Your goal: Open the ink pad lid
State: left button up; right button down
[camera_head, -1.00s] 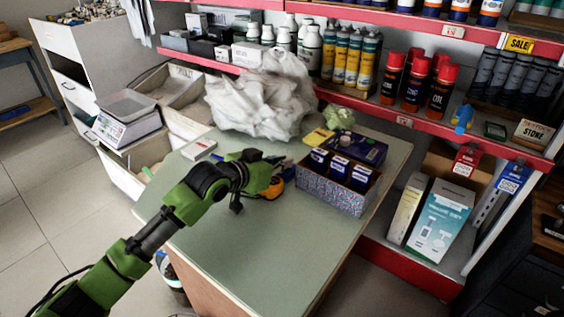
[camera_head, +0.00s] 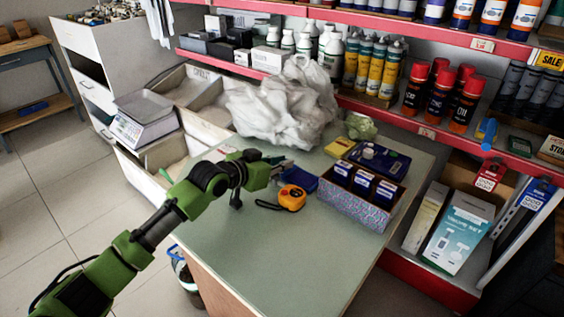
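My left gripper (camera_head: 281,166) is over the far left part of the green counter (camera_head: 269,245), at the end of my green arm. Its fingers are small and partly hidden, so I cannot tell whether they are open. Just right of them lies a small dark blue flat item (camera_head: 302,179), partly behind a tape measure; it may be the ink pad, but I see no clear lid. A larger dark blue flat case (camera_head: 385,158) lies farther back on the counter. My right gripper is not in view.
An orange tape measure (camera_head: 292,198) lies close to my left gripper. A patterned box (camera_head: 350,205) with blue-labelled packs stands right of it. A crumpled white bag (camera_head: 285,105) and a yellow packet (camera_head: 340,147) are behind. The front of the counter is clear.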

pick_arm(q)
jog(key=shift+o, duration=0.3)
jog(key=shift+s+a, duration=0.1)
jog(key=v, duration=1.1)
jog(key=shift+s+a, duration=0.25)
jog(key=shift+s, duration=0.05)
